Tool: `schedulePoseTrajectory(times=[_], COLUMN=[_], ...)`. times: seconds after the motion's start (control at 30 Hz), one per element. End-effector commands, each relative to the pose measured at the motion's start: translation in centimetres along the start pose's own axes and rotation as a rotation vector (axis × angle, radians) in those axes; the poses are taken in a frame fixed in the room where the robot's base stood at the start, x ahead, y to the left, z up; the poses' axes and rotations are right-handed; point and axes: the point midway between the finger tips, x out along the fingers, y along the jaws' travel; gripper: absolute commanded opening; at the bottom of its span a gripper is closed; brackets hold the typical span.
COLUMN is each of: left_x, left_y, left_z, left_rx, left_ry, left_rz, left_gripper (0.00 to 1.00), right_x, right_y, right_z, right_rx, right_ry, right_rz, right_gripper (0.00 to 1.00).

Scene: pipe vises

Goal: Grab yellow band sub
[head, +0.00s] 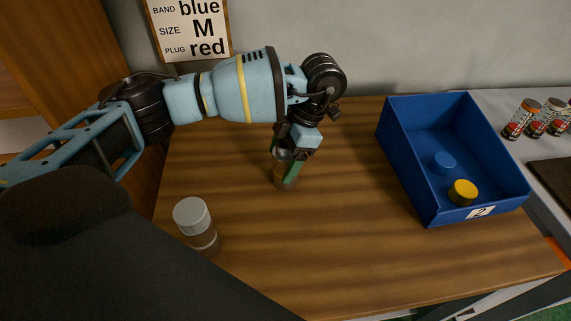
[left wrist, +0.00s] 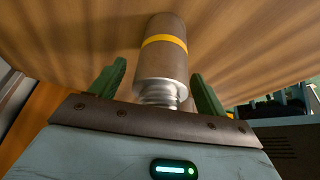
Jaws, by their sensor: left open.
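The yellow band sub is a brown-grey cylinder with a yellow ring and a bare, threaded metal end. It fills the middle of the left wrist view (left wrist: 164,52), and its lower part shows in the head view (head: 285,179) on the wooden table. My left gripper (head: 293,160) is over it, pointing down, open. In the left wrist view its two green fingers (left wrist: 158,92) stand on either side of the threaded end, with a visible gap on each side. In the head view the gripper hides the sub's upper part. My right gripper is not in view.
Another cylinder with a grey top (head: 195,222) stands at front left. A blue bin (head: 408,165) labelled 2 holds a blue piece (head: 444,162) and a yellow piece (head: 462,192). A sign (head: 190,30) reads band blue, size M, plug red. The table's middle right is clear.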

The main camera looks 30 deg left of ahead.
Motion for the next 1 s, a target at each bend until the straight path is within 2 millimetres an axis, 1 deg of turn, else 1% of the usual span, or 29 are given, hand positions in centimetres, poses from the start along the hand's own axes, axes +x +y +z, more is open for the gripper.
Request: schedulePoseTrajectory(times=[0.03,0.1,0.33,0.37,0.9,1.0], left_x=[0.52,0.82,0.89,0.89,0.77,0.77], left_y=[-0.03,-0.02,0.0,0.0,0.02,0.01], left_z=[-0.02,-0.03,-0.03,-0.03,-0.03,-0.02], left_rx=[0.001,0.001,0.0,0.0,0.0,0.0], left_ry=[0.001,-0.001,-0.002,-0.002,-0.003,-0.003], left_rz=[-0.001,-0.001,0.001,0.001,0.001,0.001], left_gripper=[0.75,0.75,0.75,0.74,0.03,0.02], right_x=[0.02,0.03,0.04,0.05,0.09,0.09], right_y=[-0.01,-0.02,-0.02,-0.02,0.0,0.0], right_z=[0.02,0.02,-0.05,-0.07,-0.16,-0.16], right_rx=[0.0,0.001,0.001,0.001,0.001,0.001], right_ry=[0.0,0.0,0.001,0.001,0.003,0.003], right_rz=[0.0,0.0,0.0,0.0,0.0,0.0], right_gripper=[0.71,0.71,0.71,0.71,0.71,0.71])
